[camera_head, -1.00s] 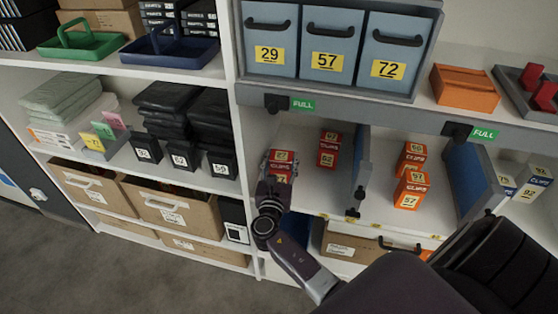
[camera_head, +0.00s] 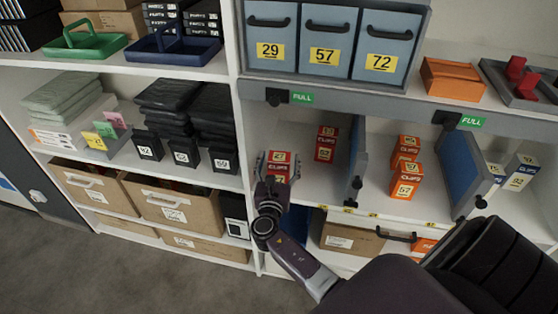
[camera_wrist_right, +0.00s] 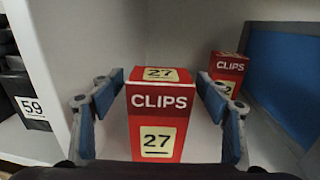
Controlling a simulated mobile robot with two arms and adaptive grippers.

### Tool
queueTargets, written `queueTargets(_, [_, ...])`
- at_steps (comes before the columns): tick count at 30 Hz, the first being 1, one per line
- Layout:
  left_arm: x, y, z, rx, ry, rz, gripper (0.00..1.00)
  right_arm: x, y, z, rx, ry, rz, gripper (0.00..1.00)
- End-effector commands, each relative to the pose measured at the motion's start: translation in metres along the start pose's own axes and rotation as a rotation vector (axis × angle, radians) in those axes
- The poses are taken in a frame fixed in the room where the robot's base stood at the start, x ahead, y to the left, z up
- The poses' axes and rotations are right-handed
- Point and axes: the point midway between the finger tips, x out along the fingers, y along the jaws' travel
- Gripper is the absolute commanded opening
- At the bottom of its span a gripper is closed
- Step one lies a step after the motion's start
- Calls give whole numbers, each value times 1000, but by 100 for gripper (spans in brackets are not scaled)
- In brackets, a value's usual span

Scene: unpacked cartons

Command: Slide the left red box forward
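The left red box (camera_head: 280,160) is a "CLIPS" box standing upright on the middle shelf, near the left wall of its bay. In the right wrist view it fills the middle, with a 27 label on its front (camera_wrist_right: 160,118). My right gripper (camera_head: 279,166) is open, with one blue-padded finger on each side of this box. Narrow gaps seem to show between the pads and the box. A second red box (camera_head: 326,143) stands farther back to the right, also in the wrist view (camera_wrist_right: 227,72). My left gripper is out of view.
A grey-blue divider (camera_head: 356,160) bounds the bay on the right. Orange clips boxes (camera_head: 405,177) stand beyond it. A white upright (camera_wrist_right: 42,60) stands close left of my gripper. Bare shelf shows between the red boxes and the divider.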

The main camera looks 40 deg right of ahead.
Motion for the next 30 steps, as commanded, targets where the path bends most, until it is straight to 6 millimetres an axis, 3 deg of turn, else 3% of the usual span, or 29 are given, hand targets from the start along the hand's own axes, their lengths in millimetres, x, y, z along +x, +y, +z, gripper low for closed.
queueTargets(7, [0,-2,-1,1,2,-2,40,-1,0,0,0,1,0,69])
queueTargets(11, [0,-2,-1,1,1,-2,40,-12,0,-2,-1,2,2,69])
queueTargets(24, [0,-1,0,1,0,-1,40,-99,0,-1,0,2,1,69])
queueTargets(30, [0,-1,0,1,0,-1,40,-118,0,0,0,1,0,69])
